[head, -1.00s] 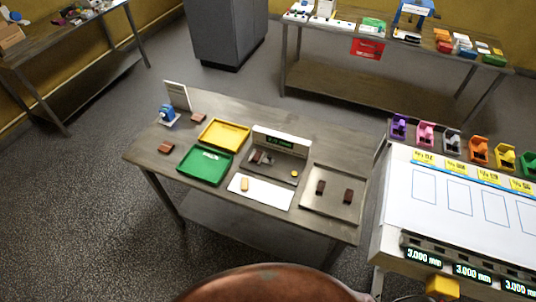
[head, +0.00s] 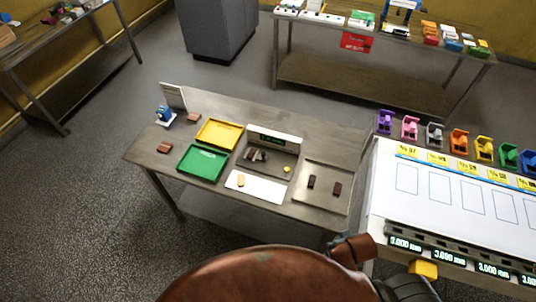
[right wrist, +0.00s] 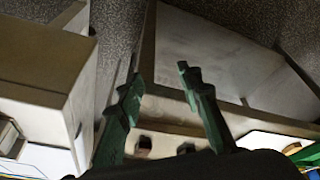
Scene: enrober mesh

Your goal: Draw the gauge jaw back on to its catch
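The gauge (head: 274,139) stands on the middle table in the head view, with a lit green display too small to read. Its grey bed carries dark jaw parts (head: 255,155) and a yellow button (head: 287,169). I cannot tell whether the jaw is on its catch. My right gripper (right wrist: 160,85) shows in the right wrist view with two green fingers spread apart and nothing between them. The gauge is not recognisable there. My left gripper is not in view.
A green tray (head: 181,166), a yellow tray (head: 237,130), a white mat (head: 270,191) and a steel plate (head: 325,195) with two dark bars crowd the table (head: 150,146). A white bench (head: 460,222) with displays stands at right. Dark floor lies between tables.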

